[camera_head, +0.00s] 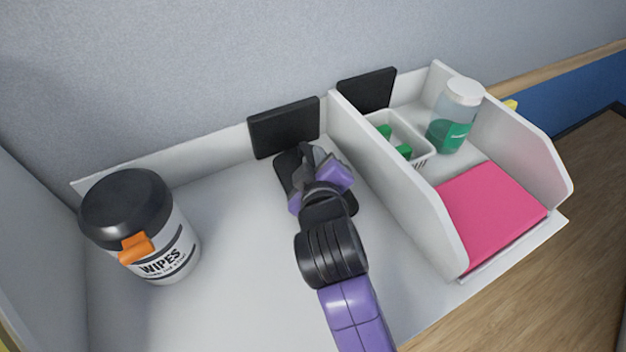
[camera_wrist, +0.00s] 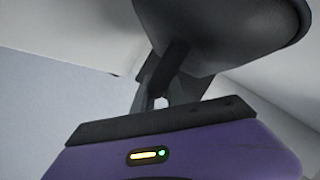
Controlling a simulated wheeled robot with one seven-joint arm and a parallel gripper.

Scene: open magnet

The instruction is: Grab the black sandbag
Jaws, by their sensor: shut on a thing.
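The black sandbag (camera_head: 287,168) is on the white shelf surface, mostly covered by my gripper and arm in the head view. In the wrist view the sandbag (camera_wrist: 235,30) is a large dark rounded shape just beyond the fingers. My gripper (camera_head: 318,160) is over the sandbag; in the wrist view its dark fingers (camera_wrist: 168,80) are closed on the sandbag's near part. Whether the sandbag is clear of the surface cannot be told.
A wipes canister (camera_head: 140,225) stands at the left. A black panel (camera_head: 284,128) leans on the back edge behind my gripper. A white divider (camera_head: 395,175) rises close on the right; beyond it are a basket (camera_head: 422,158), a green-filled bottle (camera_head: 455,115) and a pink block (camera_head: 490,215).

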